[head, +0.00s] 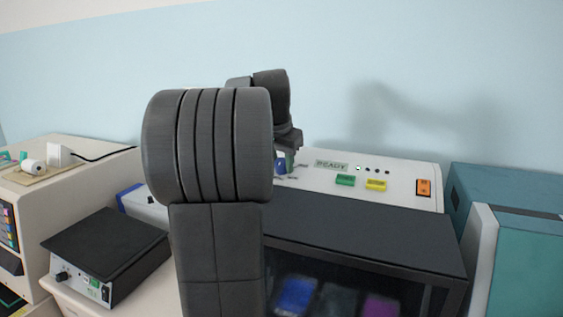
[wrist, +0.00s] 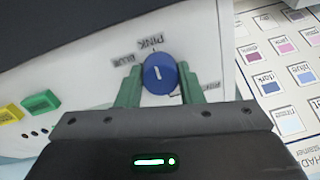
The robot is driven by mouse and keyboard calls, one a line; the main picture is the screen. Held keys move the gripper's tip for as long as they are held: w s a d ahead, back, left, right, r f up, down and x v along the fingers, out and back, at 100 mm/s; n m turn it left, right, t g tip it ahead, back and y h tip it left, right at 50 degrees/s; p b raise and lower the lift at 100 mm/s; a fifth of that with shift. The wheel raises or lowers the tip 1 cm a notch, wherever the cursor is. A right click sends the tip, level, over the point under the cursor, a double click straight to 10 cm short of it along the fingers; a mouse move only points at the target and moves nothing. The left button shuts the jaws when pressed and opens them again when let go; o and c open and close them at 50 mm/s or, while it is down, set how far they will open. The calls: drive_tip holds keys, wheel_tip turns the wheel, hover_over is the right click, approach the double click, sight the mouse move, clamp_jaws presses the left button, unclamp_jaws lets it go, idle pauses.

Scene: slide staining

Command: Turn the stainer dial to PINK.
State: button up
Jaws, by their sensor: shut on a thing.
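The stainer dial (wrist: 160,73) is a round blue knob with a short white mark, on the white stainer panel (wrist: 195,40). In the wrist view the PINK label (wrist: 151,42) is just above the knob and the BLUE label (wrist: 124,59) is up and left of it. A third label at right is partly hidden by a finger. The white mark is close to upright in the picture, roughly toward PINK. My gripper (wrist: 160,88) has a green finger on each side of the knob and is shut on it.
The stainer panel has a READY display (head: 331,165), a lit green lamp, a green button (head: 345,180), a yellow button (head: 376,184) and an orange switch (head: 423,187). A teal machine (head: 520,230) stands at right, a black-topped box (head: 105,250) at left. A colour chart (wrist: 285,75) shows beside the panel.

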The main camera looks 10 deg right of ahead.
drive_tip(key=shift+r, duration=0.15)
drive_tip(key=o, duration=0.7)
drive_tip(key=v, duration=1.3)
drive_tip(key=shift+r+b, duration=0.35)
drive_tip(key=shift+b, duration=0.05)
drive_tip(key=shift+s+f, duration=0.1)
drive_tip(key=x, duration=1.3)
drive_tip(key=shift+f+p, duration=0.4)
